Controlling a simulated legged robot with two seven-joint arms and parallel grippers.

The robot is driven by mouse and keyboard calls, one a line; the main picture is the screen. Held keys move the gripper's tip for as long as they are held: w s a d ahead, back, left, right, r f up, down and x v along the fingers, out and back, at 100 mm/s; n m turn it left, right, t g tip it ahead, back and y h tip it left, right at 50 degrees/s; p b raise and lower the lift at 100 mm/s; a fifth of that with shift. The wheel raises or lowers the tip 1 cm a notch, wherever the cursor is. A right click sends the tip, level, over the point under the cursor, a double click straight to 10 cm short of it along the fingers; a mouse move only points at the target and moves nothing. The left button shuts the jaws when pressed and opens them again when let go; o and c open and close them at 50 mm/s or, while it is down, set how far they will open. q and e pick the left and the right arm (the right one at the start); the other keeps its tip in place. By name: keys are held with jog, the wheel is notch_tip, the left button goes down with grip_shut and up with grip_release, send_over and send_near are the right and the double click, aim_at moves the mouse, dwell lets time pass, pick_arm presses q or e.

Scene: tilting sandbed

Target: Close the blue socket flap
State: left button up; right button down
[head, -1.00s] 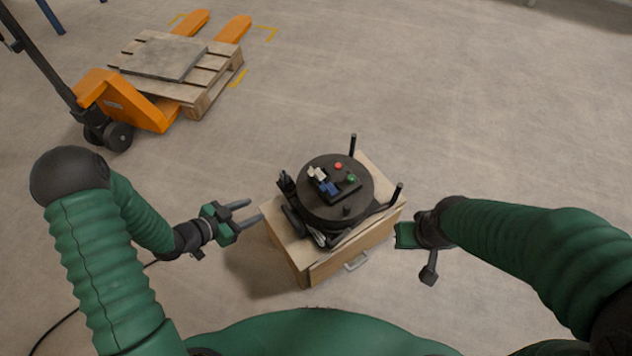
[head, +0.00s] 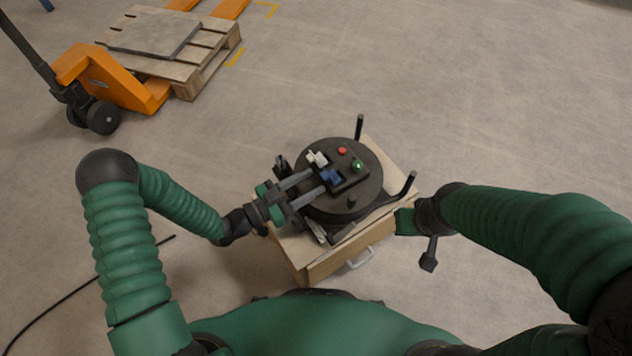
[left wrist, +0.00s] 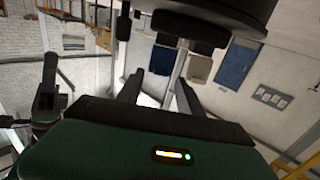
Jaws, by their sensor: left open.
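The blue socket flap (head: 331,178) is on top of a round black drum (head: 350,208), beside a white flap (head: 317,159). The blue flap looks raised, but its exact angle is too small to tell. My left gripper (head: 317,182) is open, its two fingers over the drum top from the left, with their tips close to the blue flap. Whether they touch it I cannot tell. In the left wrist view the fingers (left wrist: 158,92) are apart with nothing between them; the flap does not show there. My right gripper (head: 430,245) is right of the cabinet; its jaws are unclear.
The drum stands on a wooden cabinet (head: 322,266) with a drawer handle. Black posts (head: 360,128) rise around it. A red button (head: 342,151) and a green button (head: 357,166) are on top. A pallet (head: 210,72) and orange pallet truck (head: 110,85) stand far left.

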aim_at(327, 177)
pick_arm(q)
jog(key=shift+x, duration=1.2)
grip_shut()
